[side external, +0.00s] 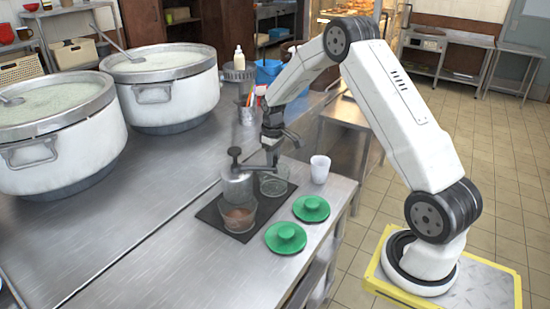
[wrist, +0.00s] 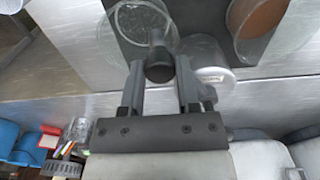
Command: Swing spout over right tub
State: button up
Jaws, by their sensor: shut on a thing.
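A metal dispenser (side external: 237,187) with a dark post on top stands on a black mat (side external: 208,214). A dark spout arm reaches right from it toward my gripper (side external: 272,143). In the wrist view my gripper (wrist: 160,82) is shut on the spout's dark round end (wrist: 158,64), with a finger at either side. That end overlaps the near rim of the clear, empty-looking right tub (wrist: 142,28), which also shows in the side view (side external: 275,183). The other tub (side external: 239,217) holds something brown, and it shows at the wrist view's upper right (wrist: 262,18).
Two green lids (side external: 286,238) (side external: 311,208) and a white cup (side external: 320,168) lie right of the mat. Two large stockpots (side external: 162,92) (side external: 55,140) stand at left. A utensil holder (side external: 248,115) and blue bin (side external: 268,72) are behind. The steel counter's front left is clear.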

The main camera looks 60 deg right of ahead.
jog(key=shift+w+d, duration=0.5)
jog(key=shift+d, duration=0.25)
jog(key=shift+w+d, duration=0.1)
jog(key=shift+d, duration=0.05)
jog(key=shift+w+d, duration=0.6)
jog(key=shift+w, duration=0.05)
jog(key=o, duration=0.6)
jog(key=shift+o, duration=0.2)
jog(key=shift+r, duration=0.15)
notch_tip(320, 180, up, 7)
dwell(0.8)
